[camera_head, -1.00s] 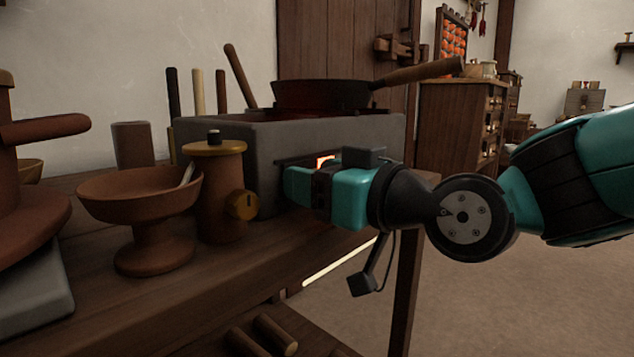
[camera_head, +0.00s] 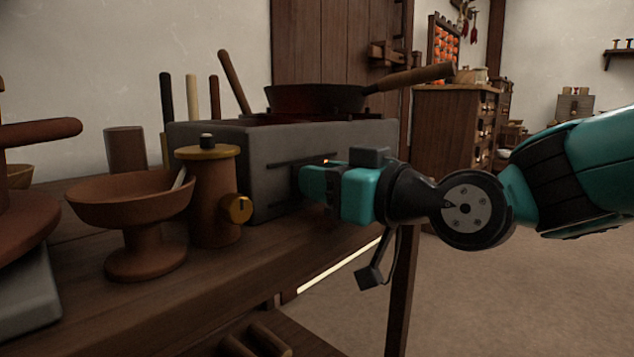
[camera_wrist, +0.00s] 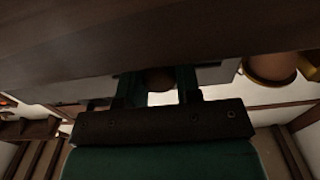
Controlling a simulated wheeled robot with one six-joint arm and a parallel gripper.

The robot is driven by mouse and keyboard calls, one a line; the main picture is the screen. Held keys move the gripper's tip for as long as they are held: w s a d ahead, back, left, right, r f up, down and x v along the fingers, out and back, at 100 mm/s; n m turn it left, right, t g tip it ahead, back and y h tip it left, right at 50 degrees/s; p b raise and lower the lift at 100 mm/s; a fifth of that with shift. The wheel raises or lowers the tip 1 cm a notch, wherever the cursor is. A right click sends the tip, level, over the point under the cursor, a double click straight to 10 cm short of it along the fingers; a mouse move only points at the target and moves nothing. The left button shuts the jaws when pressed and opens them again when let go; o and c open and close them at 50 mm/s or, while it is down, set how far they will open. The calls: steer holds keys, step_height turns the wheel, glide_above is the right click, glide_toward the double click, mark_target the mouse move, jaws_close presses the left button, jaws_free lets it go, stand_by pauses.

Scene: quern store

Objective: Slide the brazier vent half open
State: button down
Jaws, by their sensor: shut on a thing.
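The brazier (camera_head: 235,150) is a grey box on the wooden bench with a dark pan on top. A dark vent rail (camera_head: 290,162) runs along its front face. A small orange glow shows at the vent, just above my gripper (camera_head: 308,182), which hides the rest of the opening and the slide. My gripper is at the brazier's front, its fingers shut. In the wrist view, my gripper (camera_wrist: 160,86) has its two fingers either side of a round brown knob (camera_wrist: 160,76), seemingly the vent's handle. How far the vent stands open is hard to tell.
A brown lidded pot (camera_head: 213,200) with a brass knob and a footed clay bowl (camera_head: 130,193) stand left of my gripper. The pan (camera_head: 315,97) has its handle out to the right. Open floor (camera_head: 500,290) lies to the right of the bench.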

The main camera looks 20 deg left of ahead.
steer(key=c, duration=0.8)
jaws_free()
steer(key=p+v, duration=0.2)
steer(key=v, duration=1.5)
steer(key=shift+d, duration=0.2)
steer(key=s+d+r+m+g+h+p, duration=0.35)
steer(key=s+d+h+p, duration=0.3)
steer(key=p, duration=0.35)
steer(key=s+d+r+m+g+h+p, duration=0.25)
steer(key=s+d+g+h+p, duration=0.3)
steer(key=p, duration=0.45)
steer(key=r+p, duration=1.1)
steer(key=r+t+p, duration=0.1)
steer(key=r+p, duration=1.1)
steer(key=d+r+t+p, duration=0.1)
steer(key=r+p, duration=1.1)
steer(key=shift+w, duration=0.35)
